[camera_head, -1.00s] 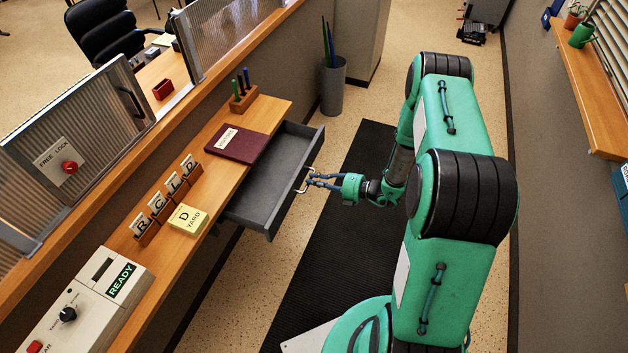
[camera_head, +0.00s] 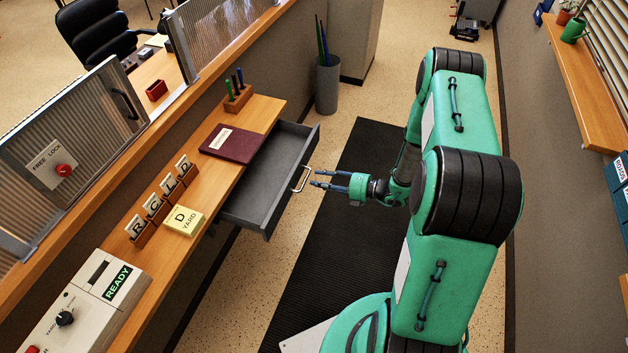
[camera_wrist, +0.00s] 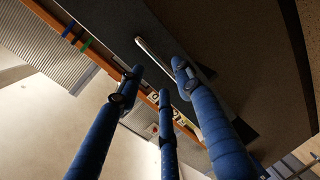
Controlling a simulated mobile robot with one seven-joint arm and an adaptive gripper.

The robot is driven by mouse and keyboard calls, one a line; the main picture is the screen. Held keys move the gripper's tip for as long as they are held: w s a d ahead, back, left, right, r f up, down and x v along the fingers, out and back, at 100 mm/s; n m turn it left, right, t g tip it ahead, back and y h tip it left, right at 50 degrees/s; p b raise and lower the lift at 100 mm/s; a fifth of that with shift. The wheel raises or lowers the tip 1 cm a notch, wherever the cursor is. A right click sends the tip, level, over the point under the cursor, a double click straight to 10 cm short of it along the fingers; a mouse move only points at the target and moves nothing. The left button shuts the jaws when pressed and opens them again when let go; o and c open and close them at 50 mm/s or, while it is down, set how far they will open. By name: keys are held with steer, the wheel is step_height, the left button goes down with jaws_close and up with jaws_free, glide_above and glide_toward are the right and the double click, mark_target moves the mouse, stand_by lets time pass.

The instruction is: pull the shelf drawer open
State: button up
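The grey shelf drawer (camera_head: 262,193) stands pulled out from under the wooden shelf (camera_head: 190,190), and its inside looks empty. Its pale metal handle (camera_head: 302,180) is on the front face. My gripper (camera_head: 322,179) is just right of the handle, with a small gap between the fingertips and the handle. The fingers are spread, with nothing between them. In the wrist view the blue fingers (camera_wrist: 150,85) stand apart, and the handle (camera_wrist: 153,55) shows beyond them on the dark drawer front.
On the shelf are a maroon book (camera_head: 232,143), a pen block (camera_head: 238,99), letter tiles (camera_head: 158,205), a yellow pad (camera_head: 184,220) and a control box (camera_head: 85,300). A grey bin (camera_head: 327,85) stands beyond the drawer. The dark floor mat (camera_head: 335,240) is clear.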

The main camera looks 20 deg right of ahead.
steer(key=v, duration=0.8)
stand_by(0.5)
steer(key=s+a+r+n+g, duration=0.25)
steer(key=a+r+n, duration=0.25)
steer(key=r+n, duration=0.25)
steer(key=s+a+r+n+g+h, duration=0.1)
steer(key=s+a+r+n+g, duration=0.1)
steer(key=a+r+n+g, duration=0.45)
steer(key=s+a+r+n, duration=0.2)
steer(key=a+r+n, duration=0.2)
steer(key=r+n, duration=0.55)
steer(key=s+a+r+n+t+h, duration=0.2)
steer(key=s+r+n+h, duration=0.8)
steer(key=s+r+n, duration=0.8)
step_height(320, 180, up, 4)
steer(key=n+t, duration=0.1)
steer(key=n, duration=0.2)
steer(key=shift+s+a+r+t, duration=0.15)
steer(key=shift+s+r+t, duration=0.05)
steer(key=shift+s+t, duration=0.1)
